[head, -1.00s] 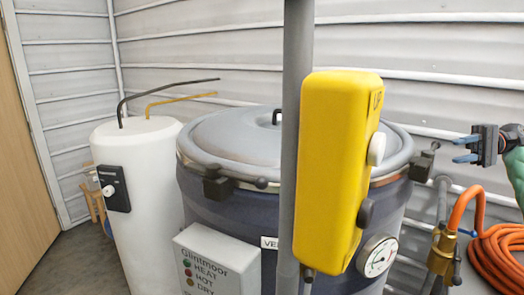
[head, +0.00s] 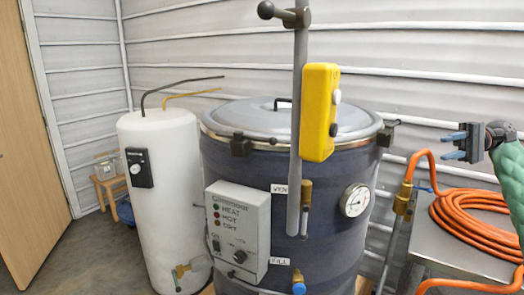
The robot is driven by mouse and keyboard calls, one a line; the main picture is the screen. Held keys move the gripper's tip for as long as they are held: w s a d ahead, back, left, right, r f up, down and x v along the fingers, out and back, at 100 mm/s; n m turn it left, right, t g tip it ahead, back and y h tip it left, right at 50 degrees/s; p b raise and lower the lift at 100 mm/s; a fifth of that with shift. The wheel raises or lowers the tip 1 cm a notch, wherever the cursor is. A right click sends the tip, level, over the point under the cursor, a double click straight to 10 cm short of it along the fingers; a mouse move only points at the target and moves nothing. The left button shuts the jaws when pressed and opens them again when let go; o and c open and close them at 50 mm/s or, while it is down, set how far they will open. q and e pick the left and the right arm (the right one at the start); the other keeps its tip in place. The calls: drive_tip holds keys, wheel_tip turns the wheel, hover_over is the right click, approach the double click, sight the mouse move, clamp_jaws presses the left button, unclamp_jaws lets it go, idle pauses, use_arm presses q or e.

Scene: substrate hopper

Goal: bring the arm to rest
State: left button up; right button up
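My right gripper (head: 452,147) is at the right side of the head view, with its fingers pointing left. The two bluish fingers stand apart with nothing between them. It is in the air in front of the wall, right of the dark drum-shaped hopper (head: 262,190) and above the orange hose. My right forearm shows green at the right edge. My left gripper is not in view. The hopper's grey lid (head: 240,118) lies flat on top.
A grey post with a yellow box (head: 319,110) stands before the hopper. A control box (head: 238,230) and gauge (head: 355,200) are on its front. A white tank (head: 165,215) stands left. A coiled orange hose (head: 480,218) lies on a metal table (head: 455,258) at right.

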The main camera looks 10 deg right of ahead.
drive_tip(key=w+a+f+n+t+h, duration=0.2)
drive_tip(key=w+a+f+t+h, duration=0.5)
drive_tip(key=w+f+h, duration=0.45)
drive_tip(key=s+a+f+n+t+h, duration=0.1)
drive_tip(key=s+a+f+h, duration=0.15)
drive_tip(key=a+f, duration=0.5)
drive_tip(key=s+a+f+n+t+h, duration=0.1)
drive_tip(key=s+a+f+t+h, duration=0.2)
drive_tip(key=f, duration=0.8)
drive_tip(key=s+a+f+g, duration=0.3)
drive_tip(key=s+a+f, duration=1.5)
drive_tip(key=s+f, duration=0.2)
drive_tip(key=s+a+f+g, duration=0.1)
drive_tip(key=s+a+f, duration=0.1)
drive_tip(key=s+f, duration=0.2)
drive_tip(key=s+a+f+g+y, duration=0.1)
drive_tip(key=s+f, duration=0.4)
drive_tip(key=s, duration=0.6)
drive_tip(key=s+a+f+m+g, duration=0.1)
drive_tip(key=s+a+f+g, duration=0.2)
drive_tip(key=s, duration=0.5)
drive_tip(key=shift+a+f+y, duration=0.3)
drive_tip(key=shift+a+f, duration=0.35)
drive_tip(key=shift+f, duration=0.1)
